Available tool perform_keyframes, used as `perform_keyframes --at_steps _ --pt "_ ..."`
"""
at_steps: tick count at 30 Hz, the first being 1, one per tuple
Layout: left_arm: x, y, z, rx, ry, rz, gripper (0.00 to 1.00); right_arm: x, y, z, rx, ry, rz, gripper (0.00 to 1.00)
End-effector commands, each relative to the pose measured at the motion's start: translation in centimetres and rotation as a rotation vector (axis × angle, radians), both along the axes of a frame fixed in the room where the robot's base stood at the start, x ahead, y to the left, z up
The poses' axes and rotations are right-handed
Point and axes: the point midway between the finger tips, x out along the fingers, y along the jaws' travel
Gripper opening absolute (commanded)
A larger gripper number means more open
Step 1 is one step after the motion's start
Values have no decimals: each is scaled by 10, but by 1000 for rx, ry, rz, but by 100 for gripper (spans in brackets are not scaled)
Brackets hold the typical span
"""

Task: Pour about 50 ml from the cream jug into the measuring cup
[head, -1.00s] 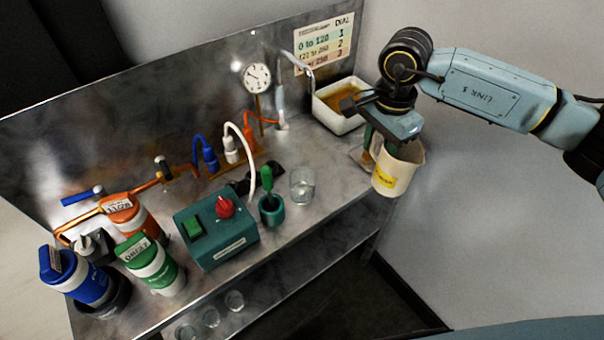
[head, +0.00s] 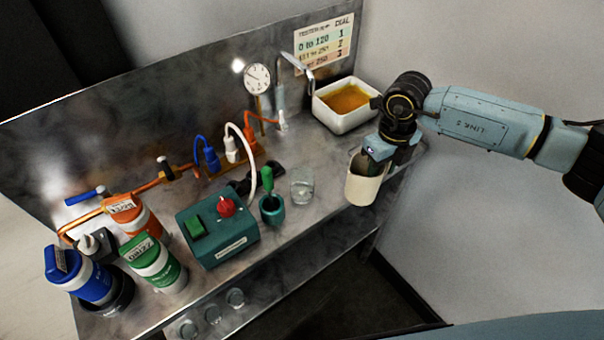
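The cream jug (head: 364,188) is a pale cream vessel at the right end of the steel bench, close to upright. My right gripper (head: 374,160) is at the jug's rim and appears shut on it; its fingers are mostly hidden. I cannot tell whether the jug's base is clear of the bench. A small clear cup (head: 302,187), which looks like the measuring cup, stands on the bench to the left of the jug, apart from it. Its liquid level is too small to read. My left gripper is not in view.
A green pot with a green-handled tool (head: 271,208) and a teal switch box (head: 218,235) stand left of the clear cup. A white basin of amber liquid (head: 345,103) is behind the jug. Blue, green and orange canisters fill the left end.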

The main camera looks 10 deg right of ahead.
Motion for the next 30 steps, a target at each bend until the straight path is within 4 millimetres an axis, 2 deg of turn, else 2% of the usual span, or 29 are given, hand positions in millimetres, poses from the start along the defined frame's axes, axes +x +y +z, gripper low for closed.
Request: perform_keyframes --at_steps 6,12,30 --pt "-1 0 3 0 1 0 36 -1 -7 -13 -4 2 -309 1" --pt "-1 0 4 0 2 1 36 -2 -10 -21 -8 1 -479 1" --pt "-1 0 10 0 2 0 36 -3 -10 -19 -38 -3 -525 1"
